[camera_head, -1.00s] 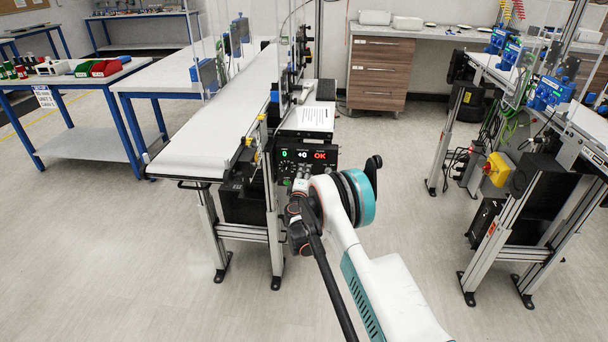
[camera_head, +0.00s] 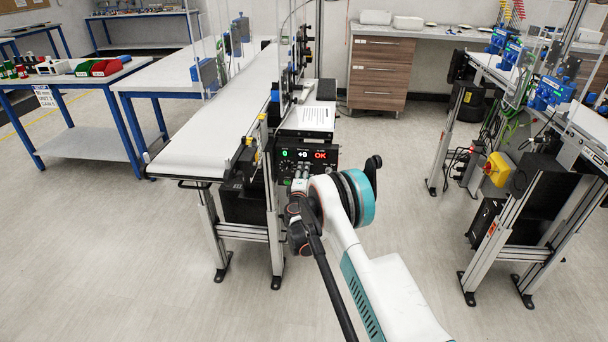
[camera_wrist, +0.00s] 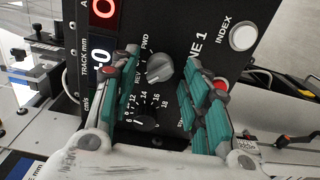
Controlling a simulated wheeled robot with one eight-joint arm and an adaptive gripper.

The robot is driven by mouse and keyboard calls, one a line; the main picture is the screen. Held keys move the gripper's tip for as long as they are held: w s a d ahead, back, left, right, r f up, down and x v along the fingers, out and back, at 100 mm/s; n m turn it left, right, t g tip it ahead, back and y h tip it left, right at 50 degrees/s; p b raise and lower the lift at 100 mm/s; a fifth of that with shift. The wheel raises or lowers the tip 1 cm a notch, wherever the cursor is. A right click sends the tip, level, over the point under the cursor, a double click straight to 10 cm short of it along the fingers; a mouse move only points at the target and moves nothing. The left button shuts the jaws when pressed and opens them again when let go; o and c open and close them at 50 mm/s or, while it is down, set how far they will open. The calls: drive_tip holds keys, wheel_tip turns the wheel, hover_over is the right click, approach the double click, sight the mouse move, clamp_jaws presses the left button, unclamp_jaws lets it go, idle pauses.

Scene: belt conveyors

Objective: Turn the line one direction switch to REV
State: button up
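The black line one control panel (camera_head: 307,157) stands at the end of the conveyor and fills much of the wrist view (camera_wrist: 195,25). Its grey direction switch (camera_wrist: 159,68) sits beside the FWD and REV labels; I cannot tell for certain which one it points to. My gripper (camera_wrist: 162,60) is open, with its teal-padded fingers on either side of the switch. Gaps show between the switch and both fingers. In the head view my gripper (camera_head: 299,183) is small in front of the panel's lower part, and the switch is hard to make out.
A dark speed knob (camera_wrist: 145,121) with a numbered scale lies close to the direction switch, between the fingers. A white INDEX button (camera_wrist: 243,37) and a red button (camera_wrist: 221,86) are to the right. The white conveyor belt (camera_head: 215,130) extends behind the panel. Floor right of the panel is clear.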

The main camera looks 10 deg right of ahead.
drive_tip(key=v, duration=1.2)
drive_tip(key=shift+r, duration=0.1)
